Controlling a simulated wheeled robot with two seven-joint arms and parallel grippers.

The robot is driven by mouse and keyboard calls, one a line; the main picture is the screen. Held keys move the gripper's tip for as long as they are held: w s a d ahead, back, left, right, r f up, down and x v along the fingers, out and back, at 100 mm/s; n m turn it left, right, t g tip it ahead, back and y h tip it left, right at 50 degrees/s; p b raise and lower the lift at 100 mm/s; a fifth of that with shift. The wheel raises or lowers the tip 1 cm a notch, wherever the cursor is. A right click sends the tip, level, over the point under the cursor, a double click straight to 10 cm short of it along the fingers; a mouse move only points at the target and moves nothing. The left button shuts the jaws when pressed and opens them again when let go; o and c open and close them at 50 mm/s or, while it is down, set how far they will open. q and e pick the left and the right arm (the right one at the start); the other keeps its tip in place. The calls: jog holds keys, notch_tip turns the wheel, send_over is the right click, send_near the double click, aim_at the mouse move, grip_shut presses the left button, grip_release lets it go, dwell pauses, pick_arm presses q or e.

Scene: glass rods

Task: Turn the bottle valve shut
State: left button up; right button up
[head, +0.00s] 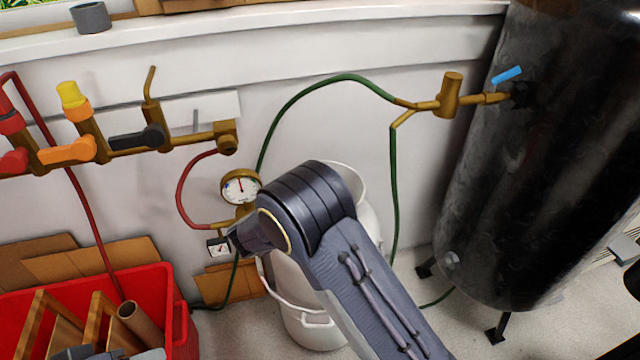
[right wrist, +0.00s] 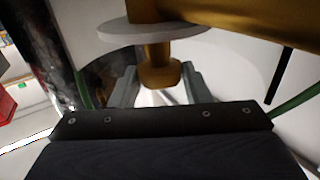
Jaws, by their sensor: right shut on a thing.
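The white bottle-like vessel (head: 312,325) stands on the floor, partly hidden behind my right arm. Brass fittings with a round dial gauge (head: 240,187) and a smaller square-looking gauge (head: 218,247) sit beside its upper left. My right gripper (right wrist: 158,92) is at these fittings; in the head view its fingertips are mostly hidden by its own wrist. In the right wrist view its grey fingers stand on either side of a brass valve piece (right wrist: 158,74) below a pale disc (right wrist: 150,32), shut on it. My left gripper is not seen clearly in any view.
Brass wall valves with an orange lever (head: 68,152) and a black lever (head: 135,138) are at upper left. A red crate (head: 180,320) holds wood pieces and a tube. A black tank (head: 530,170) stands at right. Red and green hoses (head: 393,170) run around the work spot.

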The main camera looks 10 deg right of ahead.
jog(key=shift+w+m+g+h, duration=0.1)
jog(key=shift+m+g+h, duration=0.25)
jog(key=shift+g, duration=0.25)
jog(key=o, duration=1)
jog(key=shift+r, duration=0.1)
jog(key=shift+r+p, duration=0.3)
jog(key=shift+r, duration=0.05)
notch_tip(320, 180, up, 3)
jog(key=shift+f+p, duration=0.1)
jog(key=shift+p, duration=0.35)
jog(key=s+a+r+p, duration=0.1)
jog(key=s+r, duration=0.3)
jog(key=s, duration=0.2)
jog(key=s+a+r+p, duration=0.1)
jog(key=s+a+r, duration=0.1)
jog(key=s+r, duration=0.3)
jog(key=s, duration=0.2)
jog(key=shift+s+a+r, duration=0.15)
jog(key=shift+s+a, duration=0.1)
jog(key=shift+s, duration=0.05)
